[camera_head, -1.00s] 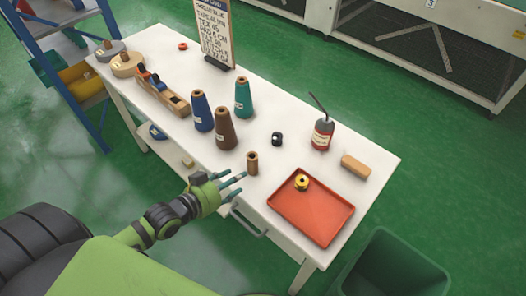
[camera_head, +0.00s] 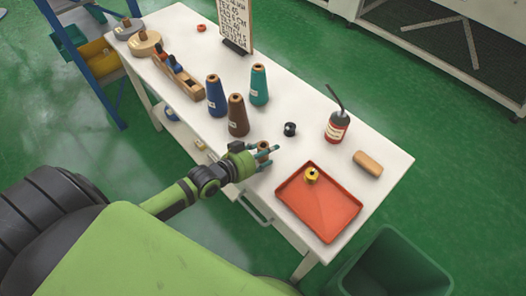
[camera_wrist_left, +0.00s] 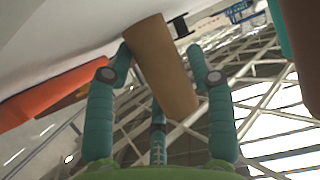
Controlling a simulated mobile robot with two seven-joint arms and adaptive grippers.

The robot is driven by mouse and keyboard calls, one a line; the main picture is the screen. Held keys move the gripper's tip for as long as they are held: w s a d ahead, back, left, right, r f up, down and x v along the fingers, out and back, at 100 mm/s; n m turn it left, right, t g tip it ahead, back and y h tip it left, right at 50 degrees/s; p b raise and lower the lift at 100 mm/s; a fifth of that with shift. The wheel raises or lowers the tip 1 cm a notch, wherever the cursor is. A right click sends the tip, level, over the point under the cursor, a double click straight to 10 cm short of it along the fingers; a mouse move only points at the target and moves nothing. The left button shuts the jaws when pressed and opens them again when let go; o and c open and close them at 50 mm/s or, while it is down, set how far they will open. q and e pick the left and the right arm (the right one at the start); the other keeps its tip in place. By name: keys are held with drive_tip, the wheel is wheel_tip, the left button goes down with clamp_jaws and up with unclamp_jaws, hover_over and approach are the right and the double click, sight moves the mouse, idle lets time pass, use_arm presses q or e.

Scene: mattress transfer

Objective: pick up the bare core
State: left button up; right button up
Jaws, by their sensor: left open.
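The bare core (camera_head: 264,147), a small brown cardboard tube, stands on the white table near its front edge, left of the orange tray. My left gripper (camera_head: 268,158) is open around it, and its fingers partly hide the tube. My right gripper is not in view.
The orange tray (camera_head: 310,215) holds a yellow spool (camera_head: 311,175). Brown (camera_head: 238,116), blue (camera_head: 216,96) and teal (camera_head: 259,85) cones stand close behind the core.

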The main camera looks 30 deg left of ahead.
use_arm(q)
drive_tip(key=c, duration=0.9)
drive_tip(key=shift+c, duration=0.2)
drive_tip(key=shift+r, duration=0.1)
